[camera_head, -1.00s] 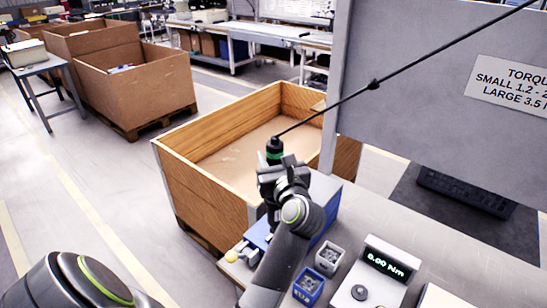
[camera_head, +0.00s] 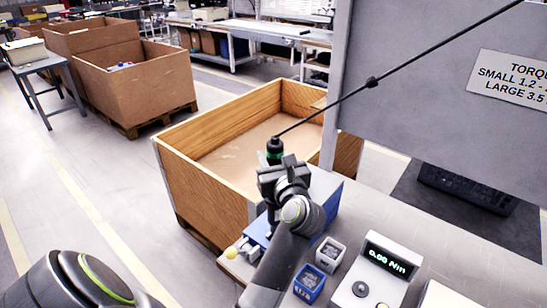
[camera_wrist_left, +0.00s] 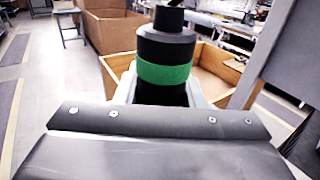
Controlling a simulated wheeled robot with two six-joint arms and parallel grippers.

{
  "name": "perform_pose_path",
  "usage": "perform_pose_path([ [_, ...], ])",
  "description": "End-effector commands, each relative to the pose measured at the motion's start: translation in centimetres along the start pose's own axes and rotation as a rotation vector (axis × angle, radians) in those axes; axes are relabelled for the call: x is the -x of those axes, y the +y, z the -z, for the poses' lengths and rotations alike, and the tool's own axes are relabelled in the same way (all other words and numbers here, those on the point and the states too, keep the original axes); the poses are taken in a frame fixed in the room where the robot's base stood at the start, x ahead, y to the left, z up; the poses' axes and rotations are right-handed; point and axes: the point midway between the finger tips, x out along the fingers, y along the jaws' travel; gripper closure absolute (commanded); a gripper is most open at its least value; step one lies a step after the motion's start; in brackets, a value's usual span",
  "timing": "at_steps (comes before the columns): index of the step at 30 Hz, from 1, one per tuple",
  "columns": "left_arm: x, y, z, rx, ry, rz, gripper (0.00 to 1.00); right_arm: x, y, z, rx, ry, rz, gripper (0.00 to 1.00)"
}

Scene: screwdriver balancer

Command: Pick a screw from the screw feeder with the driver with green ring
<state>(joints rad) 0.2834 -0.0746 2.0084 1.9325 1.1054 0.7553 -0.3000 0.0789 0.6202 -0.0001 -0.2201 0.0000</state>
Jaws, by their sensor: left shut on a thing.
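The driver with the green ring (camera_head: 275,150) is black and hangs upright from a dark cable. My left gripper (camera_head: 277,178) is shut on the driver above the blue screw feeder (camera_head: 257,233) at the bench's left end. The driver's green ring also shows in the left wrist view (camera_wrist_left: 164,75), just beyond the gripper body. The driver's lower tip goes down toward the feeder, and my arm hides much of both. I cannot tell whether the tip touches a screw. My right gripper does not show.
A grey bin (camera_head: 330,254) and a blue bin (camera_head: 309,285) stand right of the feeder, beside a torque meter (camera_head: 384,268) reading 0.00 Nm. A large wooden crate (camera_head: 205,185) stands behind. A grey panel (camera_head: 420,90) with a label rises at right.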

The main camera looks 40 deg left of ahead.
Motion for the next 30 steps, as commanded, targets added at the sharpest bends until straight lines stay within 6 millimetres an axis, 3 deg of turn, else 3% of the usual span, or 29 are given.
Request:
perform_pose_path([
  [30,0.00,0.05,0.95,0.000,0.001,-0.002,1.00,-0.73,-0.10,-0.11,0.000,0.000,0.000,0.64],
])
